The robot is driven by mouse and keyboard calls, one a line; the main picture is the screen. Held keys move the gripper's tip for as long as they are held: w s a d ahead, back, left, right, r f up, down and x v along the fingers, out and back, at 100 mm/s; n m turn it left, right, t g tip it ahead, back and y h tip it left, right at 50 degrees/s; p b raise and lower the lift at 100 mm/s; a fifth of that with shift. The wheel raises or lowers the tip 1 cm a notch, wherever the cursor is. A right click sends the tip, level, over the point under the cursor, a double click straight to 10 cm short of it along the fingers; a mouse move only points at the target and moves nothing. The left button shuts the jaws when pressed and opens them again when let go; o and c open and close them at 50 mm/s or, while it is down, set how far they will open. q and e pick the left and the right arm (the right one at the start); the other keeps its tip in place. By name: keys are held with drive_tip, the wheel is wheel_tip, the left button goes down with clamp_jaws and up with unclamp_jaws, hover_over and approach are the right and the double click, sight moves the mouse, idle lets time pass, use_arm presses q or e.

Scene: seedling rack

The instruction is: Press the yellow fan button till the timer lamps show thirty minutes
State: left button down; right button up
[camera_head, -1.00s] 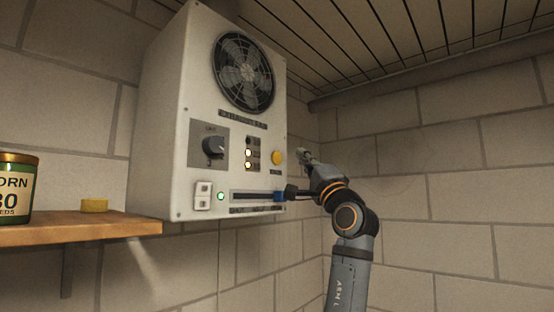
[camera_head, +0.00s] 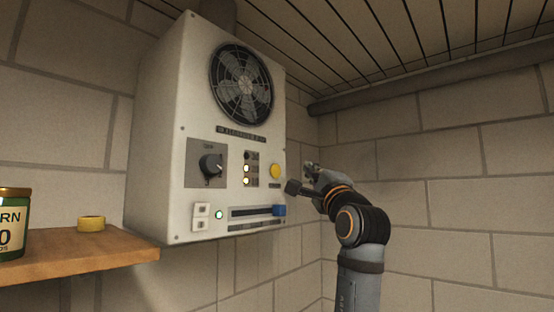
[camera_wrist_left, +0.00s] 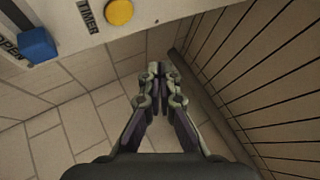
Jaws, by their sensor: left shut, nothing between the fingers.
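The yellow fan button (camera_head: 275,171) sits on the right part of the white control box's front (camera_head: 190,110). It also shows at the top of the left wrist view (camera_wrist_left: 119,12), beside a TIMER label. Left of it is a column of timer lamps (camera_head: 247,168): the top one is dark and the lower two are lit. Their labels are too small to read. My left gripper (camera_head: 310,168) is right of the button, apart from it. In the left wrist view its fingers (camera_wrist_left: 160,75) are shut and empty. My right gripper is not in view.
The box also bears a fan grille (camera_head: 241,84), a dark knob (camera_head: 210,165), a blue slider (camera_head: 279,210), a white rocker switch (camera_head: 201,216) and a lit green lamp (camera_head: 219,215).

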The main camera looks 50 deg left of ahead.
use_arm(q)
drive_tip(key=d+m+h, duration=0.1)
drive_tip(key=m, duration=0.1)
drive_tip(key=m+t+h, duration=0.1)
drive_tip(key=t, duration=0.1)
approach(280, 168)
drive_tip(key=shift+w+a+r, duration=0.7)
drive_tip(key=shift+w+a, duration=0.05)
drive_tip(key=shift+w, duration=0.15)
drive_tip(key=shift+w+a+r, duration=0.7)
drive_tip(key=shift+w+a, duration=0.05)
drive_tip(key=shift+w, duration=0.15)
drive_tip(key=shift+a+g, duration=0.1)
drive_tip(key=shift+g, duration=0.2)
drive_tip(key=shift+a, duration=0.4)
drive_tip(key=shift+s+a, duration=0.1)
drive_tip(key=shift+a, duration=0.3)
idle(0.6)
drive_tip(key=shift+d, duration=0.2)
drive_tip(key=shift+d+p, duration=0.3)
drive_tip(key=shift+d, duration=0.35)
drive_tip(key=shift+d, duration=0.1)
